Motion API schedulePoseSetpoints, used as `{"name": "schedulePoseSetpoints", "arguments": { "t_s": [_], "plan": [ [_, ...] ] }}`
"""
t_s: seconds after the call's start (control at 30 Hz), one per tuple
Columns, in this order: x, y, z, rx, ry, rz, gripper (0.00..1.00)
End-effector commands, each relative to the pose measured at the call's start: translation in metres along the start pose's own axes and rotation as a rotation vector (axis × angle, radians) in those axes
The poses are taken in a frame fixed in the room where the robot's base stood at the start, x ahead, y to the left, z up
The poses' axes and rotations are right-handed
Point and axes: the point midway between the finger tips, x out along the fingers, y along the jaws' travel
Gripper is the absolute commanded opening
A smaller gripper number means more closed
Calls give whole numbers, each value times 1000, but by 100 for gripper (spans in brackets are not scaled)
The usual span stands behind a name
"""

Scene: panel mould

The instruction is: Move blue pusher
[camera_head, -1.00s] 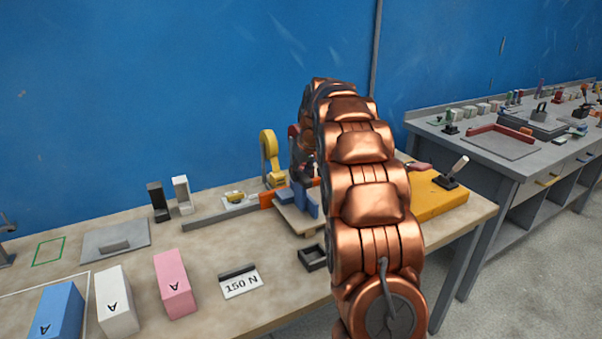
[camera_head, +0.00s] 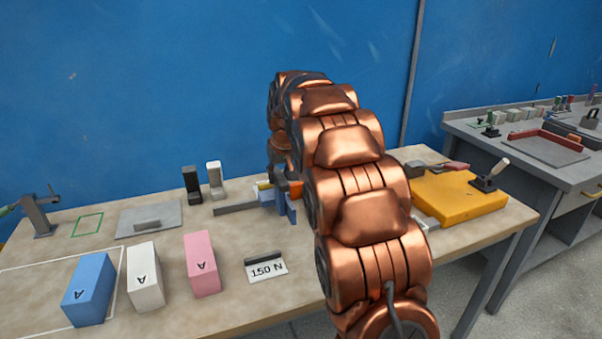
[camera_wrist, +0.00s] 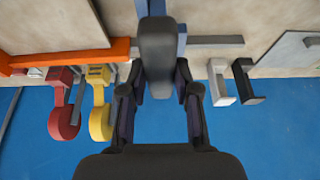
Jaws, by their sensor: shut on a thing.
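The blue pusher (camera_head: 286,203) is at the middle of the bench in the head view, at the right end of a grey bar (camera_head: 234,208). My gripper (camera_head: 281,182) is shut on it, with the arm reaching in from the right. In the wrist view my gripper (camera_wrist: 158,40) covers most of the pusher; blue parts (camera_wrist: 182,42) show on either side of the dark finger. I cannot tell whether the pusher touches the bench. An orange bar (camera_wrist: 100,53) lies beside it in the wrist view.
Black (camera_head: 192,184) and white (camera_head: 215,181) brackets stand behind the grey bar. Red (camera_wrist: 62,115) and yellow (camera_wrist: 99,118) hooked parts show in the wrist view. Blue, white and pink blocks and a "150 N" plate (camera_head: 266,270) are in front. A yellow block (camera_head: 460,198) is right.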

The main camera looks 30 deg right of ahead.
Motion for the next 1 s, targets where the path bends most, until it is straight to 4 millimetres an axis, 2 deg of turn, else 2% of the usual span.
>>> {"name": "schedulePoseSetpoints", "arguments": {
  "t_s": [0.1,0.2,0.67,0.7,0.93,1.0],
  "plan": [
    [1,-22,1,-4,-4,0,0],
    [1,-32,1,-3,-4,0,0],
    [1,-44,1,-3,-4,-5,0],
    [1,-44,1,-3,-4,-5,32],
    [1,-42,0,-2,-3,-3,56],
    [1,-41,0,-1,-2,-2,56]
  ]
}}
